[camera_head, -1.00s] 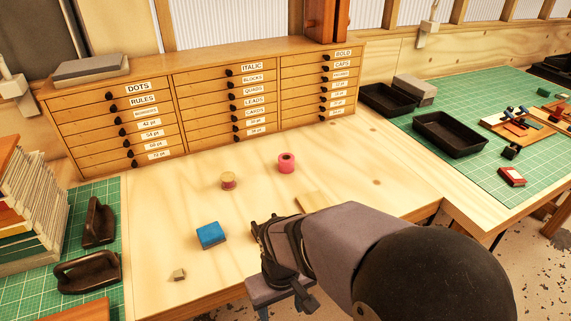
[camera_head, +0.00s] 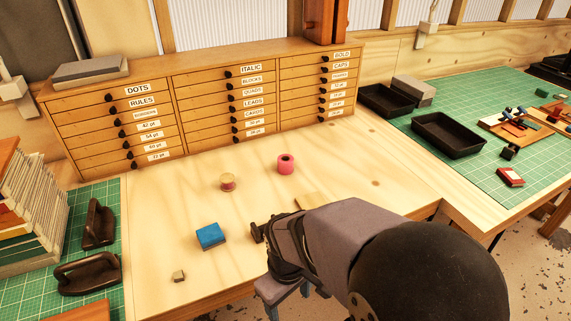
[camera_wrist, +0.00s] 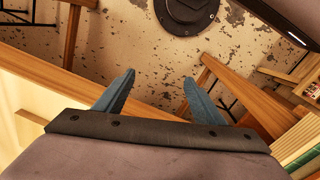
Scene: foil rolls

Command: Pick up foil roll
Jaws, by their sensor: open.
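Two rolls stand apart on the pale wooden bench top. One is a gold roll with reddish ends (camera_head: 228,182). The other is a pink roll (camera_head: 286,164) with a dark hole in its top, to the right and farther back. I cannot tell which one the task names. My gripper (camera_wrist: 160,88) is open and empty, with its two blue-grey fingers spread over the floor in the wrist view. In the head view it hangs by the bench's front edge, nearer than both rolls, and my arm partly hides it. Neither roll shows in the wrist view.
A blue block (camera_head: 210,236) and a small grey-brown block (camera_head: 178,276) lie on the bench left of my arm. A flat wooden piece (camera_head: 311,200) is partly behind my arm. A drawer cabinet (camera_head: 212,105) closes off the back. Black trays (camera_head: 448,134) stand at right.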

